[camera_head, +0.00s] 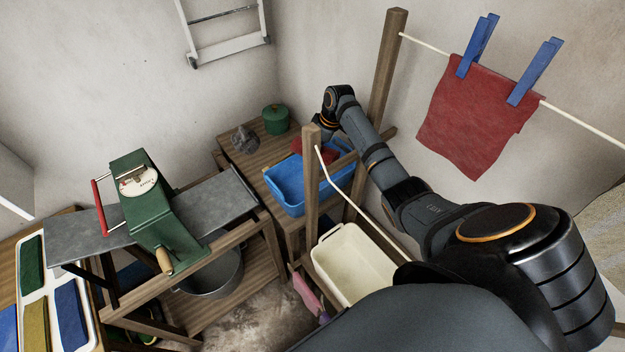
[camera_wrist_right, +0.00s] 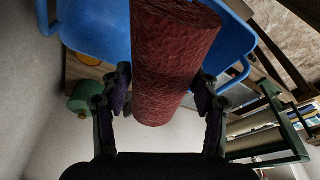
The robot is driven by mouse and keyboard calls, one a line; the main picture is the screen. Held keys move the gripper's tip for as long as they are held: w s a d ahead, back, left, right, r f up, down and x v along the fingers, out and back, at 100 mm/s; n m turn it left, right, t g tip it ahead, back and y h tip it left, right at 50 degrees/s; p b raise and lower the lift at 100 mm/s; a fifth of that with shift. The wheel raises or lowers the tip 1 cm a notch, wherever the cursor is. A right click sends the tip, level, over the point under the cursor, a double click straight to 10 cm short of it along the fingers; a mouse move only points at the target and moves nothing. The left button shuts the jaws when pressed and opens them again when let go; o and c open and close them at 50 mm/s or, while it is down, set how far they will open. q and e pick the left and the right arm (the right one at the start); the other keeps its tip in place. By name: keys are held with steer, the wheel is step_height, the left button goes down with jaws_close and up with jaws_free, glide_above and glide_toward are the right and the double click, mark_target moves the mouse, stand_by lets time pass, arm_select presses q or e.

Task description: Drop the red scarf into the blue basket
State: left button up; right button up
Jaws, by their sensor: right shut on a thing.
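A dark red rolled scarf (camera_wrist_right: 170,60) is between the fingers of my right gripper (camera_wrist_right: 163,88), which is shut on it. In the head view a bit of the red scarf (camera_head: 297,147) shows at the far side of the blue basket (camera_head: 289,187), beneath my right wrist; a wooden post partly hides it. The blue basket (camera_wrist_right: 95,30) lies behind the roll in the wrist view. I cannot tell whether the scarf touches the basket. My left gripper is not in view.
The basket stands on a wooden table with a green lidded pot (camera_head: 276,119) and a grey lump (camera_head: 244,140). A drying frame's post (camera_head: 312,180) and cord stand close in front. A red cloth (camera_head: 476,115) hangs from blue pegs. A cream tub (camera_head: 352,264) is nearer.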

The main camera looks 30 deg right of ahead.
steer(key=shift+r, duration=0.1)
steer(key=o, duration=1.5)
step_height(320, 180, up, 10)
